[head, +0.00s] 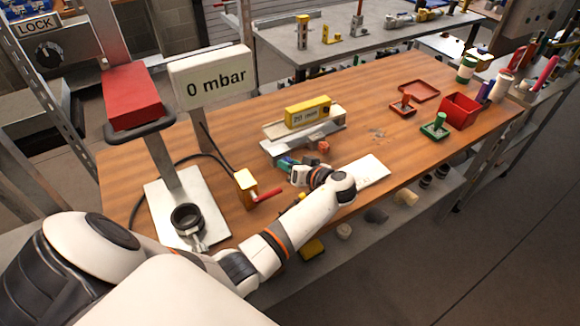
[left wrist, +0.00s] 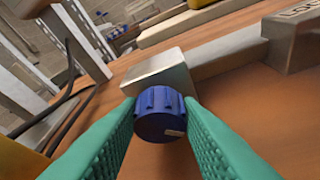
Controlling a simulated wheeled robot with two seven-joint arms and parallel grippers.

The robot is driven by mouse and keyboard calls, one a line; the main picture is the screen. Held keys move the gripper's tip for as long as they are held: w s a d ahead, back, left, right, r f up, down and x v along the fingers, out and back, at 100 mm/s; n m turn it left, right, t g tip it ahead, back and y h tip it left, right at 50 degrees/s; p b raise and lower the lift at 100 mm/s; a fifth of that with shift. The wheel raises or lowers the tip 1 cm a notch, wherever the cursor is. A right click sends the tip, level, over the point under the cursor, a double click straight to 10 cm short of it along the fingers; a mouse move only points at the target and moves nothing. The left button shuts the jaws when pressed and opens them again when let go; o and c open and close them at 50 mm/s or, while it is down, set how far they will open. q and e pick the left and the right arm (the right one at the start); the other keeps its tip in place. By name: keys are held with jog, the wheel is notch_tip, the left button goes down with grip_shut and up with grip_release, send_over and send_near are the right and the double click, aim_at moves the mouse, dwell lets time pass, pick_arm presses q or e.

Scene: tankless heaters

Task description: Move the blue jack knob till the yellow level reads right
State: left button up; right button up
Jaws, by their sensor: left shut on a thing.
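The blue jack knob (left wrist: 158,113) is ribbed, with a pale mark on its face, and sits on a grey metal block (left wrist: 160,72). My left gripper's teal fingers stand on either side of it and are shut on it; in the head view this left gripper (head: 287,163) is at the jack's near left end. The yellow level (head: 307,112) lies on the jack's top plate (head: 275,130), above the metal base. Its white label looks like "20" with small letters; I cannot read its bubble. My right gripper is not in view.
A small orange-red block (head: 323,146) is beside the jack. A white plate (head: 370,168) lies right of my wrist. Red trays (head: 420,90) are farther right.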

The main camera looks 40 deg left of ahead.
pick_arm(q)
jog(key=shift+m+g, duration=0.3)
jog(key=o, duration=1)
jog(key=shift+c, duration=0.2)
jog(key=b+v, duration=0.2)
jog(key=v, duration=0.9)
jog(key=shift+d+f, duration=0.1)
jog(key=shift+f, duration=0.05)
jog(key=shift+s+d, duration=0.1)
jog(key=shift+d, duration=0.3)
jog(key=shift+r, duration=0.25)
